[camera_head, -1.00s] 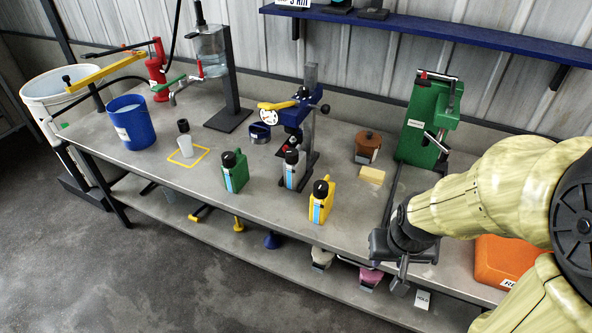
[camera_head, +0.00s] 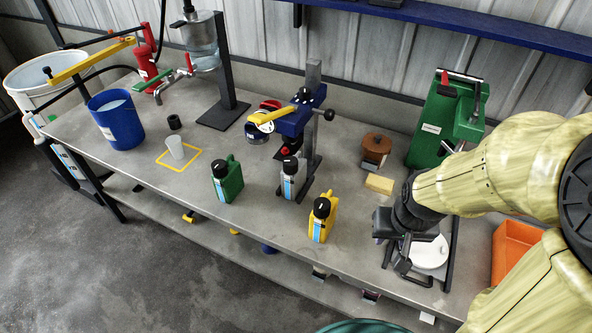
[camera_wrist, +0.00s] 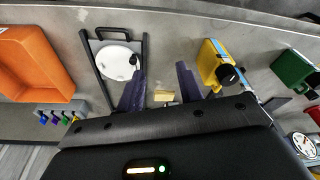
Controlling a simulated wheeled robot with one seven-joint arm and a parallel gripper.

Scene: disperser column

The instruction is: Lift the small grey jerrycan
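The small grey jerrycan (camera_head: 290,182) stands upright on the bench in the head view, with a black cap and a blue label. It is between a green jerrycan (camera_head: 227,180) and a yellow jerrycan (camera_head: 322,218), in front of a blue press. My gripper (camera_head: 390,247) is to the right of all three, above the bench's front right part. In the wrist view my gripper (camera_wrist: 160,72) is open with nothing between its fingers. There the yellow jerrycan (camera_wrist: 208,65) and green jerrycan (camera_wrist: 290,68) show on the right; I cannot clearly make out the grey one.
The blue press (camera_head: 302,115) stands close behind the grey jerrycan. A yellow sponge (camera_head: 379,184), a brown-lidded pot (camera_head: 376,145) and a green machine (camera_head: 440,120) are to the right. A white disc (camera_wrist: 117,62) lies near my gripper, beside an orange bin (camera_wrist: 35,62).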

